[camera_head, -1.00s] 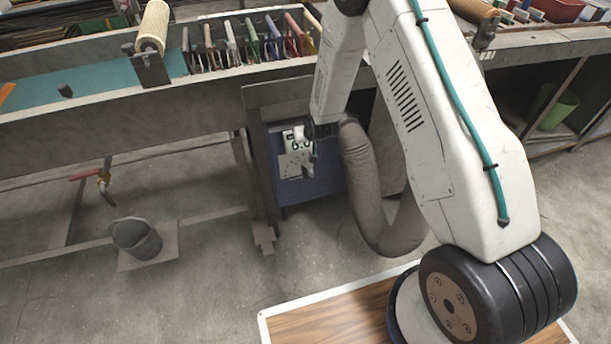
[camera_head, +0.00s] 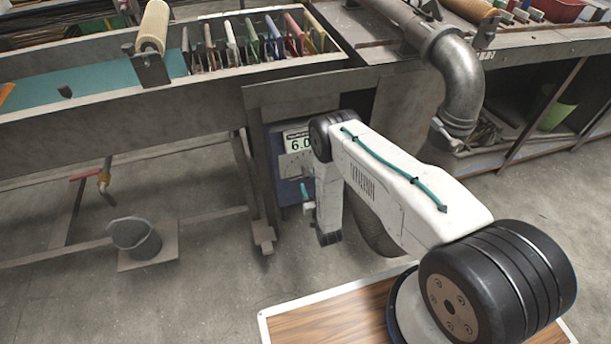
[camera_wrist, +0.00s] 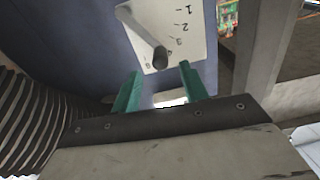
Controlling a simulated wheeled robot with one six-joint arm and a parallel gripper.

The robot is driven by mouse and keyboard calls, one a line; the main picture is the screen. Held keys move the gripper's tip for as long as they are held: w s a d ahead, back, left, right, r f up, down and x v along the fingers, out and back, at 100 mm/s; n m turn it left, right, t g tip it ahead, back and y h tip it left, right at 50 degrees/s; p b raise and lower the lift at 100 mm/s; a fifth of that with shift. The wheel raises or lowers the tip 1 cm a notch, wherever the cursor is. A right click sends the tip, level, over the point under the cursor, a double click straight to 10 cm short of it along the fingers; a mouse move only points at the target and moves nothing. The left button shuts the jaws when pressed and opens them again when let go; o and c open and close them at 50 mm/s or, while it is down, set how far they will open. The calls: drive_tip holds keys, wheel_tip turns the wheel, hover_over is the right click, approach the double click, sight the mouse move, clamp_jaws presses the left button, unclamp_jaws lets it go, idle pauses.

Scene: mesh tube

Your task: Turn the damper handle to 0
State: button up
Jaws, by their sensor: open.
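The damper box (camera_head: 276,160) is a blue cabinet under the bench, with a display (camera_head: 299,144) reading 6.0. In the wrist view its pale scale plate (camera_wrist: 198,45) shows the numbers 1, 2 and 3, with smaller marks lower down. The damper handle (camera_wrist: 143,36) is a grey lever slanting down to the right, its rounded end near the lower marks. My gripper (camera_wrist: 160,69) is open, its two green fingers below the lever end, which appears between the tips. I cannot tell whether they touch. In the head view my gripper (camera_head: 306,192) is at the box front, and my arm hides the handle.
A ribbed grey hose (camera_wrist: 30,120) is close at the left of my gripper in the wrist view. A bench leg (camera_head: 250,190) stands left of the box. A metal pipe elbow (camera_head: 462,80) hangs at right.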

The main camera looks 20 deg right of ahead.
sight(307, 178)
drive_tip(key=w, duration=0.7)
clamp_jaws()
